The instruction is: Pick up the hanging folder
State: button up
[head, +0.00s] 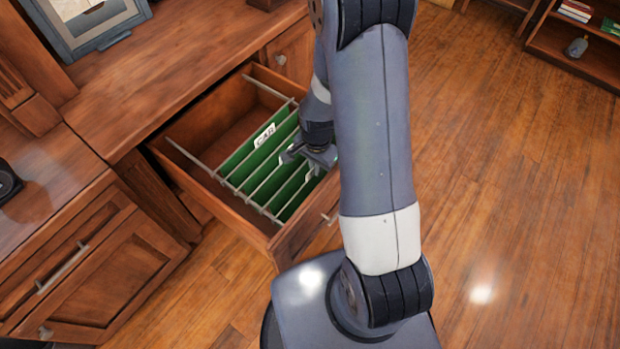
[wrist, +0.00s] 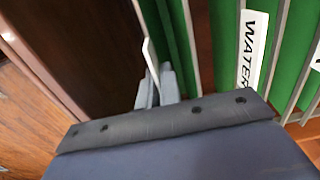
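Several green hanging folders (head: 241,161) hang on metal rails in an open wooden drawer (head: 215,126). One upright white tab reads "CAR" (head: 264,135). In the wrist view, a tab reading "WATER" (wrist: 251,50) is right of my gripper. My gripper (head: 296,155) is down at the folders near the drawer's front right part. In the wrist view, its fingertips (wrist: 157,88) are close together beside a thin white tab (wrist: 150,58), seen nearly edge-on near a dark green folder (wrist: 176,38). Whether they grip it is unclear. My arm hides part of the drawer's right side.
The drawer sits under a wooden desk top (head: 185,55) with a framed picture (head: 90,18). A closed cabinet (head: 95,275) stands at left. A low bookcase (head: 575,45) is at far right. The wooden floor (head: 510,180) between is clear.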

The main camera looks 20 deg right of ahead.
jog(key=shift+r, duration=0.15)
grip_shut()
notch_tip(320, 180, up, 18)
jog(key=p, duration=0.2)
jog(key=shift+p, duration=0.3)
dwell(0.6)
